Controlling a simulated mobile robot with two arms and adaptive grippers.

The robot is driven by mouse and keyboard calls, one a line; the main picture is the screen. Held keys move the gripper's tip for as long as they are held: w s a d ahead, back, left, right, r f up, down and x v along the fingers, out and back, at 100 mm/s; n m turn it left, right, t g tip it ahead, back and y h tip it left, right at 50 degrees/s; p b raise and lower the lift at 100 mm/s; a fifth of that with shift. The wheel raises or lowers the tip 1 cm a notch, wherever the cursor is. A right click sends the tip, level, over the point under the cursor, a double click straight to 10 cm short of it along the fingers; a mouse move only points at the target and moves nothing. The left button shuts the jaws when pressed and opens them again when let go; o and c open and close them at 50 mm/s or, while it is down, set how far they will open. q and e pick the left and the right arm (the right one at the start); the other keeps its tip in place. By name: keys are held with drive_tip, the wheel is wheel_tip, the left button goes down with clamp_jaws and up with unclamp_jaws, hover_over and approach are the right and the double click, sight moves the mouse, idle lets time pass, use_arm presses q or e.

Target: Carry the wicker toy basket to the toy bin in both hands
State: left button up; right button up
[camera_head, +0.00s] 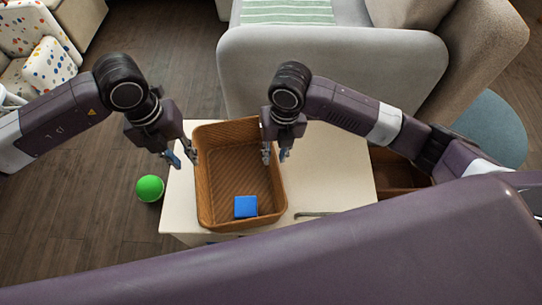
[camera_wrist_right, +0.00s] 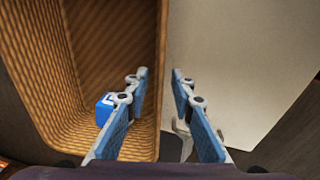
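The wicker basket (camera_head: 240,132) stands upright on a cream tabletop, with a blue cube (camera_head: 246,207) inside near its front. My left gripper (camera_head: 183,157) is open at the basket's left wall, one finger close to the rim and the other outside. My right gripper (camera_head: 276,154) is open at the right wall. In the right wrist view its fingers (camera_wrist_right: 160,105) stand apart on either side of the wicker wall (camera_wrist_right: 163,60). A brown open box (camera_head: 398,172), perhaps the toy bin, is partly hidden behind my right arm.
A green ball (camera_head: 150,188) lies on the wood floor left of the table (camera_head: 335,165). A grey sofa (camera_head: 330,70) stands behind it, and a blue-grey round seat (camera_head: 492,128) is at the right.

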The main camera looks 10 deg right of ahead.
drive_tip(key=r, duration=0.4)
drive_tip(key=shift+d, duration=0.2)
drive_tip(key=shift+s, duration=0.1)
